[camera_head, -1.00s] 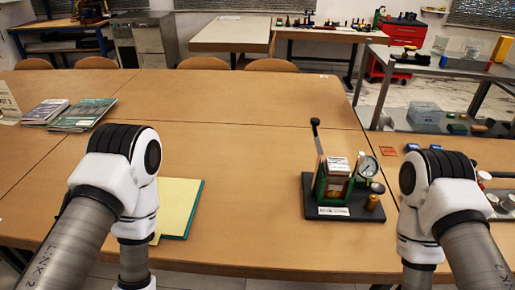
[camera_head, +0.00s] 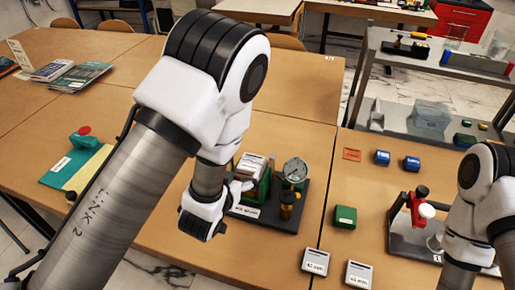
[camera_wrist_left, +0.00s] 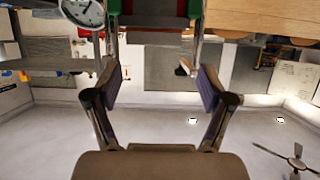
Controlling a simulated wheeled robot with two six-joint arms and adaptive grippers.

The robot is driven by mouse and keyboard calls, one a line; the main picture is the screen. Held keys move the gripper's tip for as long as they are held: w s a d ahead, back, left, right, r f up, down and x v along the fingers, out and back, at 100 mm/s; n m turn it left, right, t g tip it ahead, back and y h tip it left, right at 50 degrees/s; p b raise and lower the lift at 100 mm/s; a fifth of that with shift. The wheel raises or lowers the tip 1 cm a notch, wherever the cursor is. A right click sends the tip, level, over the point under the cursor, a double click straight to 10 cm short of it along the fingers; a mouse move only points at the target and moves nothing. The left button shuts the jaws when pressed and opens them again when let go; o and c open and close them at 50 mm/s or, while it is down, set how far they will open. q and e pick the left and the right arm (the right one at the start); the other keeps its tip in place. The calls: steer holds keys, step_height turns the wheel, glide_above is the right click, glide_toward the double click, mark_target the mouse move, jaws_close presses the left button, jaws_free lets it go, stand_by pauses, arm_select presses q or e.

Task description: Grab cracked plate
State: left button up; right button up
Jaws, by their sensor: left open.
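The gauge rig (camera_head: 262,215) stands on a black base on the table, with a round dial gauge (camera_head: 294,170) and a pale stack at its top. I cannot tell which part is the cracked plate. My left arm reaches over the table and hides part of the rig; its wrist end is beside the rig's left side. In the left wrist view my left gripper (camera_wrist_left: 160,87) is open, with nothing between its pads. The rig's green and dark red parts (camera_wrist_left: 153,20) and the dial (camera_wrist_left: 82,12) show at the top edge, beyond the fingers.
Two labelled pale blocks (camera_head: 315,261) lie at the front, right of the rig. A green block (camera_head: 345,216), two blue blocks (camera_head: 382,158) and a red-and-white device (camera_head: 418,205) are farther right. A green-and-yellow folder (camera_head: 75,165) bearing a green-and-red object lies left.

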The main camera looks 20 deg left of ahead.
mark_target(250, 163)
arm_select(q)
steer(key=x, duration=0.2)
steer(key=p+x, duration=0.1)
steer(key=x, duration=0.1)
steer(key=p+x, duration=0.1)
steer(key=x, duration=0.1)
steer(key=shift+w+d, duration=0.3)
steer(key=shift+d, duration=0.05)
steer(key=shift+w+f, duration=0.25)
steer(key=shift+w, duration=0.05)
steer(key=shift+s+d+r, duration=0.1)
steer(key=shift+s, duration=0.1)
steer(key=shift+c, duration=0.3)
steer(key=c, duration=1)
arm_select(e)
steer(key=shift+s+d+r, duration=0.1)
steer(key=shift+s+r, duration=0.05)
steer(key=shift+r, duration=0.45)
steer(key=shift+s+d+r, duration=0.1)
steer(key=shift+s+r, duration=0.05)
steer(key=shift+r, duration=0.4)
